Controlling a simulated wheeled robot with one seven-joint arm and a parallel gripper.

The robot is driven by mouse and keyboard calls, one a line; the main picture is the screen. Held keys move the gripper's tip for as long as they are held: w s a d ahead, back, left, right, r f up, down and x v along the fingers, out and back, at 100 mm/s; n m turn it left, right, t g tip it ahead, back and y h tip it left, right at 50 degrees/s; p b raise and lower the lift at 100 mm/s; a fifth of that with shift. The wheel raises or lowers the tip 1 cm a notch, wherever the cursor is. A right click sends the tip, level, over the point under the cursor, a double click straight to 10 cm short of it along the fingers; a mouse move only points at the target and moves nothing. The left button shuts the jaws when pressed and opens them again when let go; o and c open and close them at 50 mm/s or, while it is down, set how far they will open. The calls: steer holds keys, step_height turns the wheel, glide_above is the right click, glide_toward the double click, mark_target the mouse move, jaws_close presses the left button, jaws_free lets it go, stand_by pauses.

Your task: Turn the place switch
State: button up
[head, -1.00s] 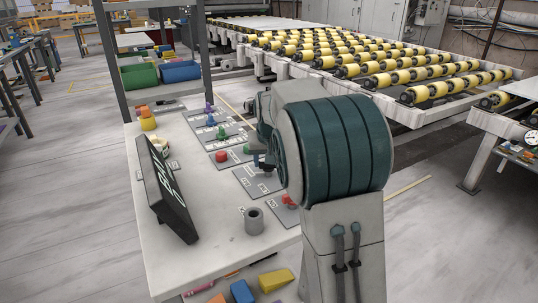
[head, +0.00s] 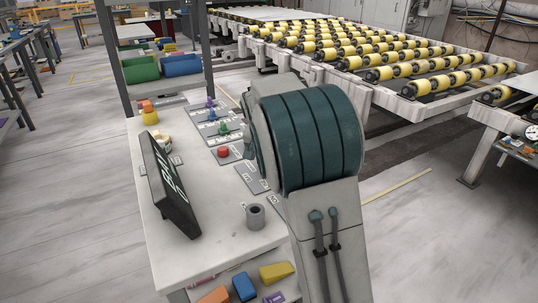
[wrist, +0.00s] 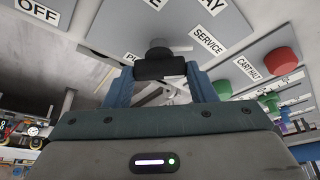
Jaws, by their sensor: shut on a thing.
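A black switch knob (wrist: 160,48) sits on a grey plate (wrist: 200,22) in the wrist view. Labels on the plate read SERVICE, one ending in AY, and one starting with P that is partly hidden. My gripper (wrist: 160,72) has its blue fingers on either side of the knob's dark handle and is shut on it. In the head view my arm hides the gripper and the knob. Only part of the plates beside the arm shows there.
A red button (wrist: 283,61) labelled CART HALT and green and purple controls stand on neighbouring plates. On the white slab (head: 205,260) are a black display (head: 170,190) and a grey cylinder (head: 255,216).

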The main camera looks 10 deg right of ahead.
steer(key=o, duration=1)
steer(key=shift+r, duration=0.1)
steer(key=p+v, duration=0.1)
steer(key=v, duration=1.2)
steer(key=shift+a+r, duration=0.1)
steer(key=shift+r, duration=0.25)
steer(key=s+f+n+p, duration=0.1)
steer(key=s+n+p, duration=0.1)
steer(key=s, duration=0.7)
steer(key=s+f+n+y+p, duration=0.1)
steer(key=s+f+n+p, duration=0.1)
steer(key=s, duration=0.8)
steer(key=s+d+f+n+g+y+p, duration=0.1)
steer(key=s+f+n+p, duration=0.1)
steer(key=s, duration=0.7)
steer(key=shift+s+f+p, duration=0.2)
steer(key=shift+s+p, duration=0.1)
steer(key=shift+p, duration=0.3)
